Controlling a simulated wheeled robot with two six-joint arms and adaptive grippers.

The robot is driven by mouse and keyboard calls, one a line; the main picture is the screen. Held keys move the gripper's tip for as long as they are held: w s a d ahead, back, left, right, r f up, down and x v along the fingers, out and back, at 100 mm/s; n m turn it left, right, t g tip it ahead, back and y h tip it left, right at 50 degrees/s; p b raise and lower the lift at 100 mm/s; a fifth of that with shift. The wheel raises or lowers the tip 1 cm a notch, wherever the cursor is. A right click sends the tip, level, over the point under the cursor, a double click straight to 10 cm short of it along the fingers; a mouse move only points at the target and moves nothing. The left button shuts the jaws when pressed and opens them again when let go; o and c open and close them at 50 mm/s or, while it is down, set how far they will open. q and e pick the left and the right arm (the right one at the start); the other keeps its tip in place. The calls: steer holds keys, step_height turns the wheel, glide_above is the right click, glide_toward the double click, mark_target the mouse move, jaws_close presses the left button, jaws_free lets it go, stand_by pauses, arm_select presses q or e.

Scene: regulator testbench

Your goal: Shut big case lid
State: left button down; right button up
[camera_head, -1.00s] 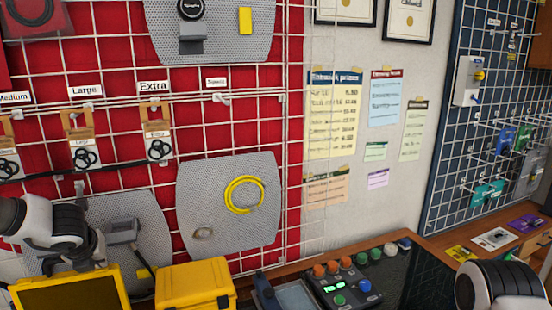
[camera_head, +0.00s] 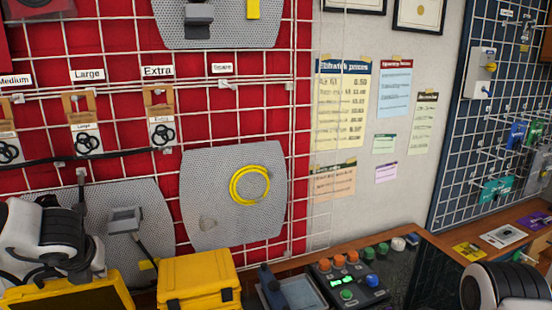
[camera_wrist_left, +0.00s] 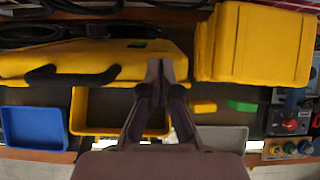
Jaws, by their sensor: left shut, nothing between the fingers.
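The big yellow case's lid (camera_head: 112,281), with its dark inner face showing, stands open and tilted at the lower left of the head view. The case's lower part is cut off there. My left arm reaches down behind the lid's top edge; its fingertips are hidden in that view. In the left wrist view my left gripper (camera_wrist_left: 163,72) is shut and empty, at the right end of the yellow lid (camera_wrist_left: 30,62) with a black handle. I cannot tell whether the fingers touch it. Only part of my right arm shows at the lower right; its gripper is out of view.
A smaller yellow case (camera_head: 197,280) stands shut close to the right of the big one. A control box with coloured buttons (camera_head: 345,280) is further right. A blue bin (camera_wrist_left: 35,127) and a yellow bin (camera_wrist_left: 88,112) show in the wrist view. A wall grid stands behind.

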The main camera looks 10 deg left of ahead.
arm_select(q)
steer(key=shift+s+d+f+b, duration=0.1)
steer(key=shift+s+d+b, duration=0.15)
steer(key=shift+s+d, duration=0.35)
steer(key=shift+s+d+f+b, duration=0.1)
steer(key=shift+s+d+b, duration=0.15)
steer(key=shift+s, duration=0.65)
steer(key=shift+s+d+r+p, duration=0.15)
steer(key=shift+s+r+p, duration=0.15)
steer(key=shift+p, duration=0.3)
steer(key=p+v, duration=0.6)
steer(key=p, duration=0.2)
steer(key=shift+r, duration=0.35)
